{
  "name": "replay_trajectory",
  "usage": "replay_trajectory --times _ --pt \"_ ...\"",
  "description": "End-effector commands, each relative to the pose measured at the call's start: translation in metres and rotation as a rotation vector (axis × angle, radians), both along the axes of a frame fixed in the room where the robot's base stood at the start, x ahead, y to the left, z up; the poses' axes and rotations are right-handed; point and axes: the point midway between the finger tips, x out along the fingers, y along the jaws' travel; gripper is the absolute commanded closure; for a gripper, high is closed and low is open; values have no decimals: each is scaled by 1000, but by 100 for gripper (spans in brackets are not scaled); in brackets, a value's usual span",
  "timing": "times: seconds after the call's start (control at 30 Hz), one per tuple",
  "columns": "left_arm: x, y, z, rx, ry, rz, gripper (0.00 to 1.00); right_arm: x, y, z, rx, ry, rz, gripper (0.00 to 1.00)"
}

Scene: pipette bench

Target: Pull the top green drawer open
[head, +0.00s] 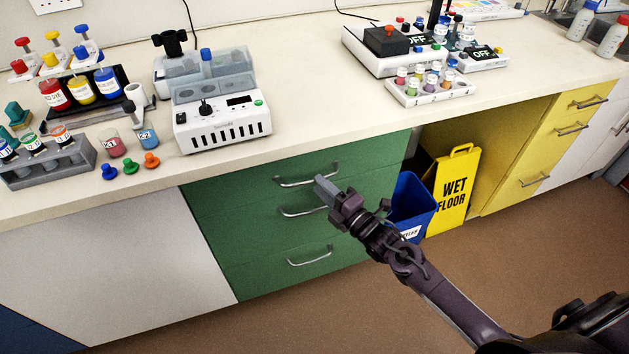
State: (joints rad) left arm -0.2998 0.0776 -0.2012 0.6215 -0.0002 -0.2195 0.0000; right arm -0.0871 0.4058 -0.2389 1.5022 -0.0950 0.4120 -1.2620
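The top green drawer (240,183) is under the counter and looks shut, its front level with the drawers below. Its silver bar handle (293,184) runs across the front. My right gripper (323,187) comes in from the lower right, with its grey fingers at the right part of this handle, hiding some of it. The fingers overlap in this view, so I cannot tell whether they are apart, or whether they touch the handle. My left gripper is not in view.
The middle green drawer (235,225) and bottom green drawer (262,285) are below, with silver handles. A blue bin (408,200) and a yellow wet floor sign (456,190) stand right of the drawers. Lab equipment stands on the counter (310,110). The brown floor in front is clear.

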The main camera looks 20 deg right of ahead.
Motion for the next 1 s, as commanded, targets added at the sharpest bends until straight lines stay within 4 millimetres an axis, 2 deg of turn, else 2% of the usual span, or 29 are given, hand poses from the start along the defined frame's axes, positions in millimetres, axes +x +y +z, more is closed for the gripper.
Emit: replay_trajectory --times 0.1,0.23,0.57,0.8,1.0 --pt "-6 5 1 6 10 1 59 17 7 3 2 0 -2 69" --pt "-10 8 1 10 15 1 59 28 12 4 2 1 -2 69" --pt "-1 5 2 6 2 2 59 31 14 3 1 4 -1 69" --pt "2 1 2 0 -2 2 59 31 14 3 1 4 -2 99" --pt "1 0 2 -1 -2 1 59 32 14 3 1 4 -2 100"
